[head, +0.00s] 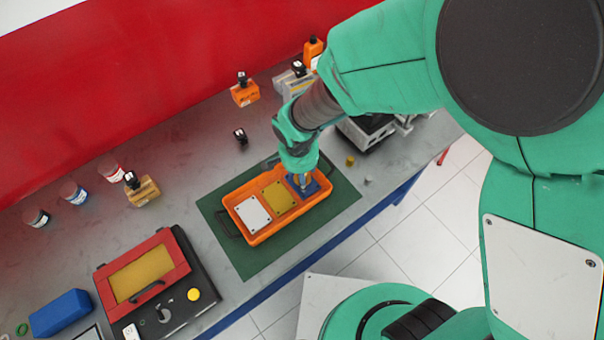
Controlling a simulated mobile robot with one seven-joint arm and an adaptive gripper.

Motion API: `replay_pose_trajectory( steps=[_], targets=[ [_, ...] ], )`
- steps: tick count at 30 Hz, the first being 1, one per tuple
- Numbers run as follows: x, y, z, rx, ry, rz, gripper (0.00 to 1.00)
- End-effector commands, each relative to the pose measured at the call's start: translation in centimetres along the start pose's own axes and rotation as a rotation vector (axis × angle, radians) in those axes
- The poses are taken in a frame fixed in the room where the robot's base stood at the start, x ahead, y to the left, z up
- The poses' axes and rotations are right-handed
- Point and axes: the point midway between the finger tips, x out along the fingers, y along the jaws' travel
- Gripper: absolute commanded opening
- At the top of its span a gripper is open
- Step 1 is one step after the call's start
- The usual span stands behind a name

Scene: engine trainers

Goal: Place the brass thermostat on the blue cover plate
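The blue cover plate (312,189) lies at the right end of an orange tray (263,237), beside a yellow plate (279,198) and a white plate (252,214). My gripper (303,184) points down at the blue plate and covers part of it. The fingers are too small to tell whether they are open or shut, or whether they hold anything. A small brass-coloured piece (350,160), which looks like the brass thermostat, stands on the bench right of the tray, apart from my gripper.
The tray sits on a green mat (243,262). A small grey piece (368,180) lies near the mat's right edge. A red-framed case (150,275), a blue box (60,313) and several jars stand to the left. Orange and grey blocks stand behind.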

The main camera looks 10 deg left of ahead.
Motion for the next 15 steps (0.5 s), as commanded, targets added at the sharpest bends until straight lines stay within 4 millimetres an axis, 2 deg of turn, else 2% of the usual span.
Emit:
replay_pose_trajectory(
  steps=[15],
  targets=[
    [-8.2, -0.1, -0.1, -0.001, 0.002, -0.003, 0.50]
  ],
)
